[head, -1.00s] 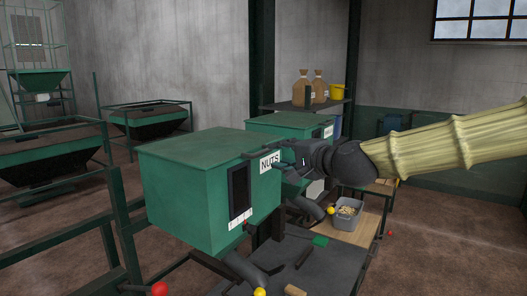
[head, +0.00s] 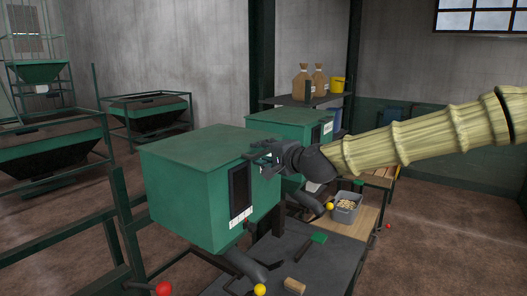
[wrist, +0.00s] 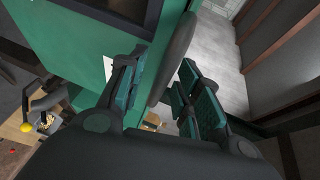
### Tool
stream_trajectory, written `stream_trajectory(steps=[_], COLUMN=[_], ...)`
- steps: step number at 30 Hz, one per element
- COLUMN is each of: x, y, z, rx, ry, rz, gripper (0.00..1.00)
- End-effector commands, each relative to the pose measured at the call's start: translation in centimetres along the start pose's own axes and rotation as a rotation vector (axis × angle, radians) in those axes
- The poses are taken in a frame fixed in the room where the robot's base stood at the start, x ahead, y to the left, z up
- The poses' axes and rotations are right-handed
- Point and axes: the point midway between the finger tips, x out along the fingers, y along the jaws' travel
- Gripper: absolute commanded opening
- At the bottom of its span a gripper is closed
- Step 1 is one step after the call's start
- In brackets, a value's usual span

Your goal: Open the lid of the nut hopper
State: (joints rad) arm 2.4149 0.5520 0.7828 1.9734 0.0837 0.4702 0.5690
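The nut hopper (head: 190,205) is a green box at the centre of the head view, with a dark upright window in its front. Its flat green lid (head: 195,145) lies shut on top. The bar looks like the lid's handle. I cannot tell whether a finger touches it.
A second green hopper (head: 290,124) stands just behind. Below are a dark bench (head: 320,262), a grey bin of nuts (head: 347,208) and yellow-knobbed and red-knobbed levers. Green railings (head: 70,234) stand at the left. The space above the lid is clear.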

Motion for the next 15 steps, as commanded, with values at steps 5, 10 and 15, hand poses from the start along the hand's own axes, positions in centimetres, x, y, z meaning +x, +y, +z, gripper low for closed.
stream_trajectory(steps=[5, 10, 15], x=[0.12, 0.10, 0.09], y=[0.03, 0.02, 0.05], z=[-0.01, -0.02, -0.02], rx=[0.000, 0.000, 0.000], ry=[0.000, 0.000, 0.000], rz=[0.000, 0.000, 0.000], gripper=[0.33, 0.24, 0.00])
